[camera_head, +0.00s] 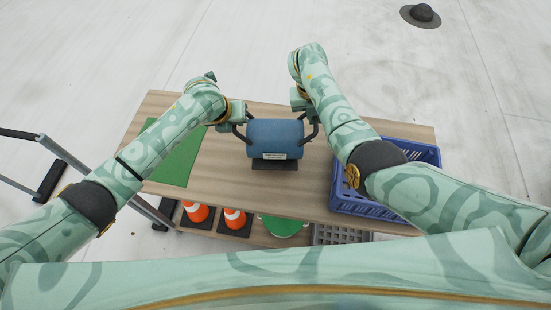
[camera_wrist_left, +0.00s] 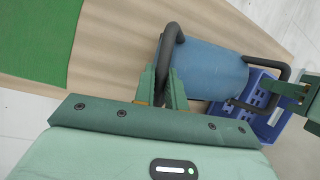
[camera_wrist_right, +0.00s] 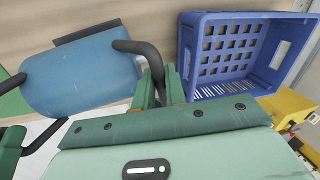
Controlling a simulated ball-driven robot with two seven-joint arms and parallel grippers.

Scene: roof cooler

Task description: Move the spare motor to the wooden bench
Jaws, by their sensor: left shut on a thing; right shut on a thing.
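The spare motor (camera_head: 275,138) is a blue cylinder with a black handle at each end and a dark base plate. In the head view it is over the middle of the wooden bench (camera_head: 225,165); I cannot tell whether its base touches the top. My left gripper (camera_head: 238,117) is shut on its left handle, which also shows in the left wrist view (camera_wrist_left: 170,85). My right gripper (camera_head: 307,107) is shut on its right handle, seen in the right wrist view (camera_wrist_right: 155,80). The motor looks roughly level.
A green mat (camera_head: 170,160) lies on the bench's left part. An empty blue crate (camera_head: 428,153) is at the right. Orange cones (camera_head: 235,217), a green round thing (camera_head: 282,226) and a grey grid (camera_head: 342,234) are below the near edge. A dark vent (camera_head: 421,14) stands far off.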

